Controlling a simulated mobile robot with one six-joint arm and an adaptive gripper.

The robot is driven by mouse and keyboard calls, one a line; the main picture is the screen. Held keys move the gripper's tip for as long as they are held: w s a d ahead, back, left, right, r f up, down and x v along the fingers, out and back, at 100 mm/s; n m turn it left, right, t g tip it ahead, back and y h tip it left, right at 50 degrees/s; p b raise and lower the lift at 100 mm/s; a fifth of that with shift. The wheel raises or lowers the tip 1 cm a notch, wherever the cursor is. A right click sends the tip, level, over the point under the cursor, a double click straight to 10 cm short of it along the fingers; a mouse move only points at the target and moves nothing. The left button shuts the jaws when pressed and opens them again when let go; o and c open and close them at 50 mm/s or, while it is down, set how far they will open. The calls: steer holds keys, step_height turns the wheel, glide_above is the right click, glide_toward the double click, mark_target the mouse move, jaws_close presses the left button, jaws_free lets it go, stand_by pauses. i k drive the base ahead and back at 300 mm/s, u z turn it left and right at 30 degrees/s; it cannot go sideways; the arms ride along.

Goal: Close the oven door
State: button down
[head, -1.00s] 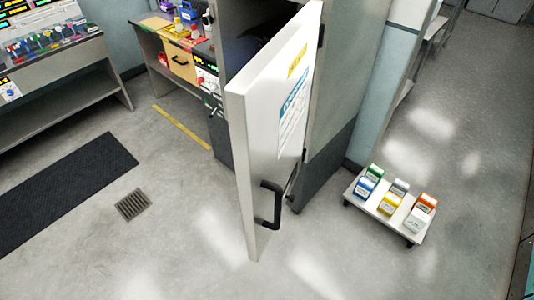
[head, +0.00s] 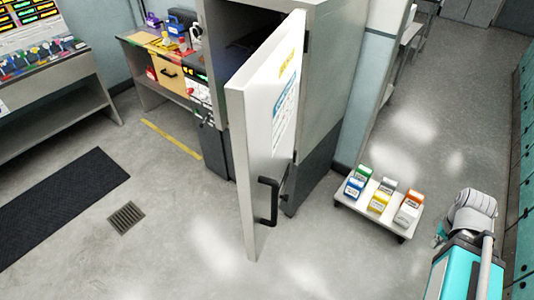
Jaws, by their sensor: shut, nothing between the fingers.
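The oven (head: 325,100) is a tall grey cabinet with a dark lower part, standing in the upper middle of the head view. Its white door (head: 262,130) stands wide open, swung out toward me from the hinge side at the right. A black handle (head: 268,202) is low on the door's outer face, near its free edge. The dark oven opening (head: 232,52) shows behind the door, and most of the inside is hidden. Part of my arm shows at the lower right, apart from the door. I cannot make out my gripper there.
A low trolley (head: 345,198) with several coloured boxes stands right of the oven. A bench (head: 135,42) with a yellow drawer is at the left of the oven. A dark mat (head: 65,205) and a floor drain (head: 127,217) lie at left. Floor before the door is clear.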

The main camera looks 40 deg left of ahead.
mark_target(263, 98)
steer(key=u, duration=1.4)
steer(key=k, duration=0.85)
steer(key=u, duration=0.1)
steer(key=i, duration=0.9)
steer(key=z, duration=0.05)
